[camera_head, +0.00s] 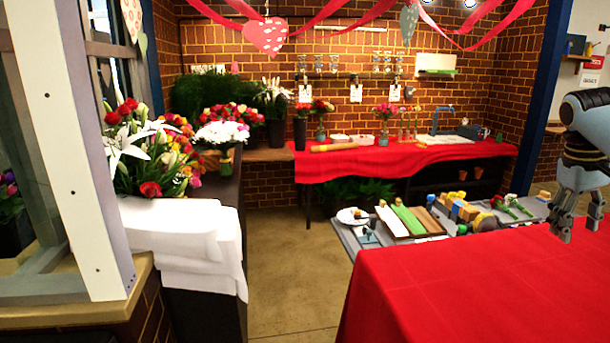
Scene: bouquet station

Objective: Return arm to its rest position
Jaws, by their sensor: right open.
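My right gripper (578,228) hangs at the right edge of the head view, fingers pointing down. Its two fingers are apart and nothing shows between them. It appears above the near table with the red cloth (470,290); the exact height is hard to tell. The arm behind it runs out of the picture on the right. My left gripper is not in view.
A grey work surface (352,240) behind the red cloth holds a plate, boards, small blocks and a red rose. Flower bunches (150,150) stand on the left counter. A back table (400,155) with red cloth stands by the brick wall. The floor (290,270) between is clear.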

